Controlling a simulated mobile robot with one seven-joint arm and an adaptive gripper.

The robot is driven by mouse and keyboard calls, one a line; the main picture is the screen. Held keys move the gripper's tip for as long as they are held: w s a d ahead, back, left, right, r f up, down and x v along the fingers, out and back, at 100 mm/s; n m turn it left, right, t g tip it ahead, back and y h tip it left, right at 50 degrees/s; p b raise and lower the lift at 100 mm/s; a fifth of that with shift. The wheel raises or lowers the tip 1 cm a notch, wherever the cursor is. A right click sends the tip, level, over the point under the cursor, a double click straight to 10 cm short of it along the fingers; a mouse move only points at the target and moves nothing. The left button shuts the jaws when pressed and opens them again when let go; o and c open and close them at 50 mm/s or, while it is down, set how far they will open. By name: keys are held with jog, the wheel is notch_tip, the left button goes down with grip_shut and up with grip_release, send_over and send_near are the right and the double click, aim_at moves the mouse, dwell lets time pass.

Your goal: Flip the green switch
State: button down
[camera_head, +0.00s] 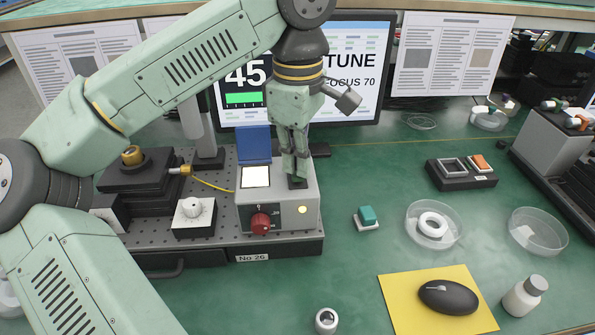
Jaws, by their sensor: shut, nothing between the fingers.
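A small green block-like switch (367,215) on a pale base stands on the green bench, right of the grey box. My gripper (298,176) points down over the right part of the grey box (278,213), left of and behind the green switch. Its fingers are together with nothing between them. The fingertips are at or just above a dark spot on the box top; I cannot tell whether they touch it. The box has a raised blue lid (254,144), a lit white window (255,177), a red knob (261,222) and a glowing yellow lamp (303,209).
A monitor (350,70) stands behind my gripper. Left of the box are a white knob unit (193,215) and a yellow fiber (210,184). Glass dishes (434,225) and a black tray (460,178) lie right. A mouse (448,296) lies on a yellow mat (400,314).

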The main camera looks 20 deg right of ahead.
jog(key=shift+f+b, duration=0.3)
jog(key=shift+f, duration=0.2)
jog(key=shift+r+p, duration=2.9)
jog(key=shift+r, duration=0.65)
